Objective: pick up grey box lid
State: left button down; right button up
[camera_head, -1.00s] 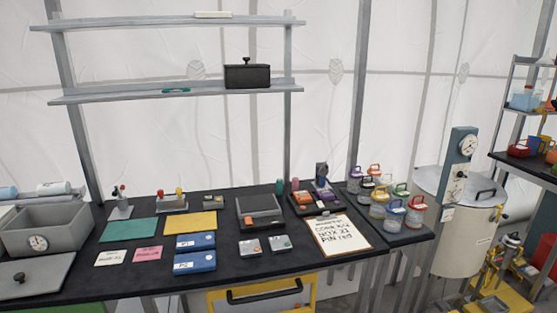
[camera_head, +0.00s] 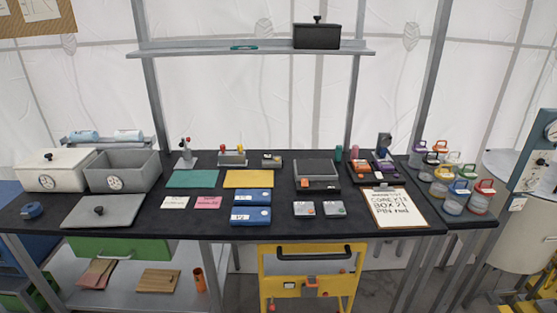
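The grey box lid (camera_head: 118,212) lies flat on the black table (camera_head: 350,229) at its front left. It is a flat grey plate with a dark round knob on top. The open grey box (camera_head: 124,173) with a round dial on its front stands just behind the lid. Neither of my grippers shows in the head view.
A white lidded box (camera_head: 55,170) stands left of the grey box, with a small blue object (camera_head: 32,211) before it. Right of the lid lie a white card (camera_head: 174,202), a pink card (camera_head: 207,202) and blue boxes (camera_head: 251,216). A shelf (camera_head: 200,50) hangs above.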

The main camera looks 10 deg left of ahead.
aim_at(107, 211)
jog(key=u, duration=1.6)
